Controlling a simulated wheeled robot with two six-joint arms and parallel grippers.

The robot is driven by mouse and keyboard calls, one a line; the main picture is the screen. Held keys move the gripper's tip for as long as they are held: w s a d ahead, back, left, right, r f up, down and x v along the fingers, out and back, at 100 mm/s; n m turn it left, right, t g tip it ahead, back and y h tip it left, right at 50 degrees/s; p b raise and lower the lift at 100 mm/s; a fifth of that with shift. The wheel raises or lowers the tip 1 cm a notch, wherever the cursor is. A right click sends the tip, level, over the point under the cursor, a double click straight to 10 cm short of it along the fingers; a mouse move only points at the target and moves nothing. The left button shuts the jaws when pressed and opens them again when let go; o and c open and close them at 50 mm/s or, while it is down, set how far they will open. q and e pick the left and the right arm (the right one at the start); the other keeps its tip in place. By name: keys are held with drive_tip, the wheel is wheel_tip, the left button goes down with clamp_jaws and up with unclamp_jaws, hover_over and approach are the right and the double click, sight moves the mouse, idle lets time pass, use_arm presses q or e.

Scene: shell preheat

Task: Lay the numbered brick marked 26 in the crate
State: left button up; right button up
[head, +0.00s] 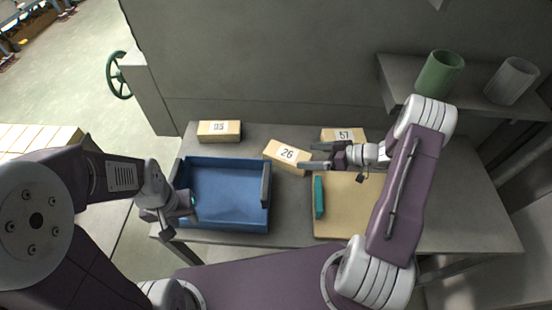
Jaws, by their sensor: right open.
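The tan brick marked 26 (287,153) lies tilted on the grey table, right of the crate. The blue crate (222,165) is open at the top and looks empty. My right gripper (318,156) is open just right of brick 26, its fingers pointing left towards the brick's right end. Whether a finger touches the brick is unclear. My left gripper (182,212) is at the crate's left wall, partly over its front left corner. Its fingers are dark and overlap the crate, so its opening is unclear.
One more brick (219,131), its number hard to read, lies behind the crate. A brick marked 57 (343,135) lies behind my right gripper. A tan board (340,210) with a teal block (319,197) lies at right. A shelf holds a green cup (440,73) and a grey cup (510,80).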

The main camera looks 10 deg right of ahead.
sight(293, 156)
drive_tip(key=shift+s+d+r, duration=0.1)
drive_tip(key=p+x, duration=0.2)
drive_tip(key=shift+a, duration=0.3)
drive_tip(key=shift+w+a+f, duration=0.25)
drive_tip(key=shift+w+f, duration=0.05)
drive_tip(key=shift+f, duration=0.1)
drive_tip(key=shift+w+a+p, duration=0.2)
drive_tip(key=shift+a+p, duration=0.1)
drive_tip(key=p+x, duration=0.2)
drive_tip(key=x, duration=0.1)
drive_tip(key=shift+w+a+f, duration=0.2)
drive_tip(key=shift+f, duration=0.1)
drive_tip(key=shift+w+a+f, duration=0.1)
drive_tip(key=shift+w+f, duration=0.05)
drive_tip(key=shift+f, duration=0.05)
drive_tip(key=shift+w+a+f, duration=0.1)
